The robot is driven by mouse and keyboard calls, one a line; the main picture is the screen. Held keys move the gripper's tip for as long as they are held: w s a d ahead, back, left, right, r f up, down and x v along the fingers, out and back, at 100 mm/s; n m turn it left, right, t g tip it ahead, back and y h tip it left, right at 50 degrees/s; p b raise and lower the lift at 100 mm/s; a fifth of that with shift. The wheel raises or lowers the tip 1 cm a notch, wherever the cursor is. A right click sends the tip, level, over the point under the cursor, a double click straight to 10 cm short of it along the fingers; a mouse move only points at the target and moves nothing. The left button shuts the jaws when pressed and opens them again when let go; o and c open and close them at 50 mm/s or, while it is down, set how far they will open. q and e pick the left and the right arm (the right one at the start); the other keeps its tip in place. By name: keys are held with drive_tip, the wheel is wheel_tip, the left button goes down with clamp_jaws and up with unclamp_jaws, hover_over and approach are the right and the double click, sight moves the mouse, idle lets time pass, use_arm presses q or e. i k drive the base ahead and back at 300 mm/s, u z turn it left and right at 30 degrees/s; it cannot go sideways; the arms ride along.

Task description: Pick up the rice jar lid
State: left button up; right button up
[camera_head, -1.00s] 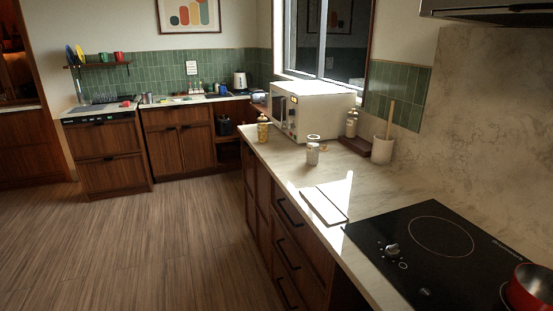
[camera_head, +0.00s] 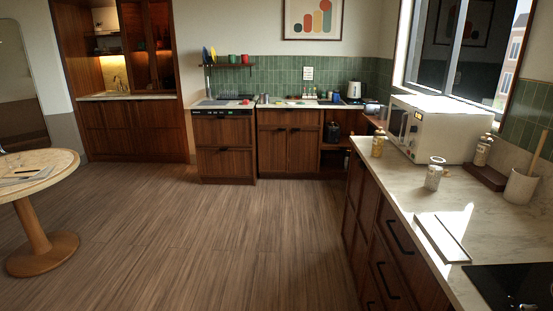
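A small pale jar (camera_head: 433,177) stands upright on the right counter. Its top shows a light ring, and I cannot tell whether that is a lid or an open rim. A yellowish jar or bottle (camera_head: 378,143) with a narrower top stands farther back near the counter's left edge. I cannot tell which of them is the rice jar, and no separate lid can be made out. Neither of my grippers is in view.
The right counter (camera_head: 405,192) also holds a white microwave (camera_head: 440,130), a flat board (camera_head: 441,238), a utensil crock (camera_head: 521,186) and a black cooktop (camera_head: 510,286). A round table (camera_head: 40,163) stands at left. The wooden floor (camera_head: 220,235) between is clear.

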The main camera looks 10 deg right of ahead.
sight(445, 174)
drive_tip(key=u, duration=0.15)
drive_tip(key=i, duration=2.1)
drive_tip(key=z, duration=0.45)
drive_tip(key=i, duration=1.75)
drive_tip(key=z, duration=1.95)
drive_tip(key=i, duration=0.9)
drive_tip(key=z, duration=0.65)
